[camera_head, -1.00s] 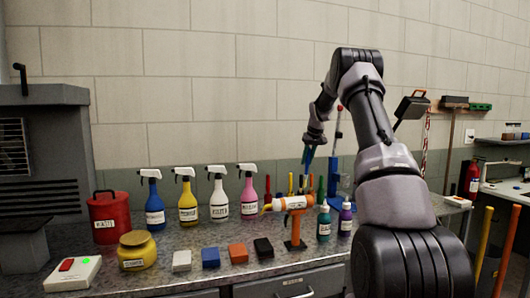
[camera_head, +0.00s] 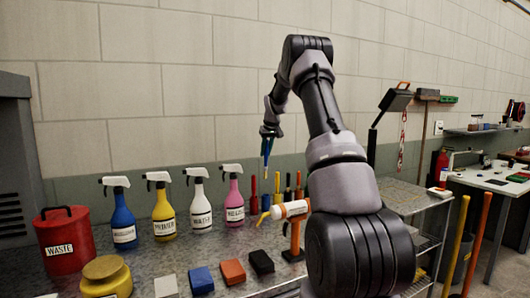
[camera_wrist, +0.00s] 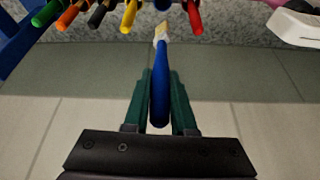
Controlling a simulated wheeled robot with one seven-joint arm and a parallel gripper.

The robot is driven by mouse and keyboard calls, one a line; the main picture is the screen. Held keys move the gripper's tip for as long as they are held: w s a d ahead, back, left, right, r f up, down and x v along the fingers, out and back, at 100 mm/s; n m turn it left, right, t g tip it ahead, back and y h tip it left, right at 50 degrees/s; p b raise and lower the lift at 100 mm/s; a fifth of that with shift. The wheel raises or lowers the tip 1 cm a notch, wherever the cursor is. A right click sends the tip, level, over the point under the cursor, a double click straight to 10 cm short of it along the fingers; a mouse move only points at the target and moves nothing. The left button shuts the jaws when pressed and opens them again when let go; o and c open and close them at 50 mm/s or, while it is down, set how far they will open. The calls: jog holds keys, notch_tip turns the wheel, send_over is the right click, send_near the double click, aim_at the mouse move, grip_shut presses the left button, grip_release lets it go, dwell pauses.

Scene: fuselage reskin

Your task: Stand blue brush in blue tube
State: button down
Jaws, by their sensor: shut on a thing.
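My gripper (camera_head: 269,131) is shut on the blue brush (camera_head: 266,148), holding it in the air above the back of the bench. In the wrist view the brush (camera_wrist: 160,85) lies between the green fingers of my gripper (camera_wrist: 161,100). Its pale bristle end points away from the gripper, downward in the head view. A short blue piece, seemingly the blue tube (camera_wrist: 162,5), shows at the top edge of the wrist view, just beyond the bristles and apart from them. In the head view it (camera_head: 265,202) stands in the row below the brush; its opening cannot be made out.
Taller coloured uprights flank the blue piece, including a yellow one (camera_wrist: 130,14) and a red one (camera_wrist: 193,14). An orange-and-white tool on a stand (camera_head: 290,209) is in front. Several spray bottles, including a pink one (camera_head: 234,205), stand to the left. The wall is behind.

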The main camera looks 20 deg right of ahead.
jog(key=shift+f, duration=0.1)
send_over(266, 177)
jog(key=shift+s+f, duration=0.2)
jog(key=shift+f, duration=5.85)
jog(key=shift+c, duration=0.9)
grip_release()
jog(key=shift+r, duration=5.05)
